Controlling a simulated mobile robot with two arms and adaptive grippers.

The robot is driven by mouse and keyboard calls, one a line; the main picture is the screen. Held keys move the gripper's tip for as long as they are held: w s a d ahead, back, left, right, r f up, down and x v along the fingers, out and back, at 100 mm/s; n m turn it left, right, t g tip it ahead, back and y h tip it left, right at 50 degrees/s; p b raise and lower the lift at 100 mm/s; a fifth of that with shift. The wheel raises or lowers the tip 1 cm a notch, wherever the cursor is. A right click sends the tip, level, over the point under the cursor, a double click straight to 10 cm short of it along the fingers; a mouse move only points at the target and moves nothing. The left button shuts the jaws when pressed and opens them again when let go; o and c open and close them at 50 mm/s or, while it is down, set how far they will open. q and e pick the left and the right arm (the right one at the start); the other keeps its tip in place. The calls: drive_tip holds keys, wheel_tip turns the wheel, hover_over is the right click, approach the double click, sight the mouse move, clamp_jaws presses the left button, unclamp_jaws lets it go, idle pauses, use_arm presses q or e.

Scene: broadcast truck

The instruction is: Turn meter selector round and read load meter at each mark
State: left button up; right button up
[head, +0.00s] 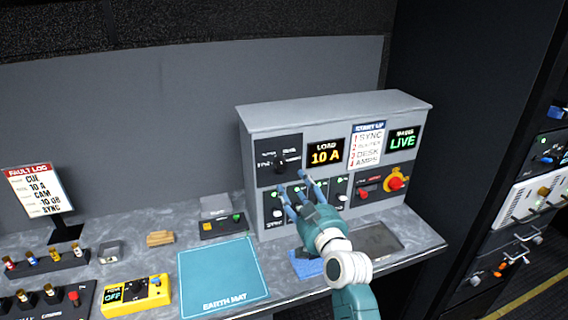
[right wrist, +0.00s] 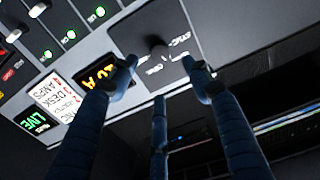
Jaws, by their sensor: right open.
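The meter selector (head: 281,161) is a black knob on a dark plate at the upper left of the grey panel box. It also shows in the right wrist view (right wrist: 157,48), with white lettering around it. The load meter (head: 325,154) is right of it and reads 10 A in yellow; in the right wrist view the meter (right wrist: 99,73) is partly covered by a finger. My right gripper (head: 293,183) is open and empty, its fingers just below and in front of the selector. In the right wrist view the knob lies between two fingertips, apparently apart from them. My left gripper is not in view.
A start-up card (head: 368,146) and a green LIVE display (head: 402,141) sit right of the meter. A red stop button (head: 395,183) is below them. A row of switches lies behind my fingers. The blue earth mat (head: 222,275) lies on the bench, with a yellow meter (head: 137,297) left of it.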

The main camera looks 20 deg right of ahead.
sight(282, 166)
drive_tip(key=w+b, duration=0.2)
drive_tip(key=w, duration=0.3)
drive_tip(key=w+b, duration=0.2)
drive_tip(key=w, duration=0.2)
drive_tip(key=shift+w+a+f, duration=0.15)
drive_tip(key=shift+w+f, duration=0.05)
drive_tip(key=shift+w, duration=0.15)
drive_tip(key=shift+w+r, duration=0.1)
drive_tip(key=shift+w, duration=0.35)
